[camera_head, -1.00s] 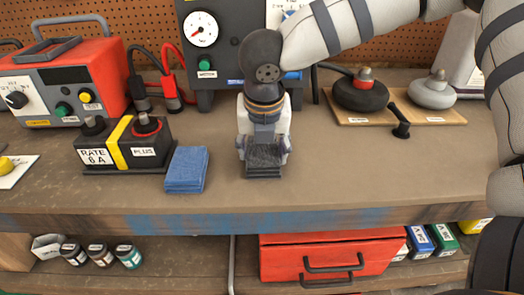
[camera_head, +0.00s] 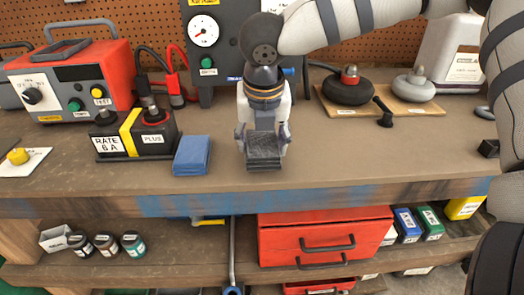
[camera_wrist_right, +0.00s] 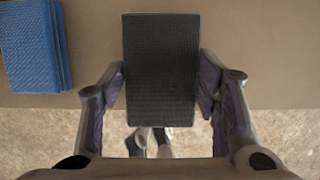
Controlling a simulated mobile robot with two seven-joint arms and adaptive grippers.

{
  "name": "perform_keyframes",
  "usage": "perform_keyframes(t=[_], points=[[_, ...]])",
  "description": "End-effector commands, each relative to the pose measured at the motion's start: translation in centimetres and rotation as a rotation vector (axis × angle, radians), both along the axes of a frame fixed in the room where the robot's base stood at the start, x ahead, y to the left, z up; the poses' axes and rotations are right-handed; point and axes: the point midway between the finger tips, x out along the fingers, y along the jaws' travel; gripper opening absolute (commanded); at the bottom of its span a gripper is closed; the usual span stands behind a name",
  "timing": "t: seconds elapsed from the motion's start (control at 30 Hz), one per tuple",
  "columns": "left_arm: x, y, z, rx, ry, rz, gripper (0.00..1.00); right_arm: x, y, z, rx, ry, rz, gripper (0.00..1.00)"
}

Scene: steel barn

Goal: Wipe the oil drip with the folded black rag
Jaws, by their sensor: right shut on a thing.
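The folded black rag (camera_head: 264,150) is a dark textured rectangle held flat in my right gripper (camera_head: 263,137). In the right wrist view the rag (camera_wrist_right: 161,70) sits between the two fingers (camera_wrist_right: 161,85), which press on its left and right sides. There it overlaps the bench's front edge, with its lower end over the pale floor. I cannot tell whether it touches the bench top. I see no oil drip in either view; it may be hidden under the rag or the gripper. My left gripper is not in view.
A folded blue cloth (camera_head: 192,156) lies just left of the rag. Behind it stand a black-and-yellow box (camera_head: 131,136) and a red charger (camera_head: 80,75). A board with two knobbed pucks (camera_head: 425,107) is at the back right. The bench top (camera_head: 345,155) right of the gripper is clear.

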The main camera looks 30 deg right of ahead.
Motion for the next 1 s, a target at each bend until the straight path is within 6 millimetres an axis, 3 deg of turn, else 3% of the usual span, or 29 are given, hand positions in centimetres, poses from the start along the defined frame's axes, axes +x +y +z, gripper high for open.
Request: perform_keyframes(t=[0.53,1.0], points=[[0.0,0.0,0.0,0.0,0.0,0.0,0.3,0.5,-0.3,4.9,0.001,-0.004,0.006,0.3],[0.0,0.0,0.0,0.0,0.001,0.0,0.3,0.5,-0.3,5.3,0.001,-0.002,0.008,0.3]])
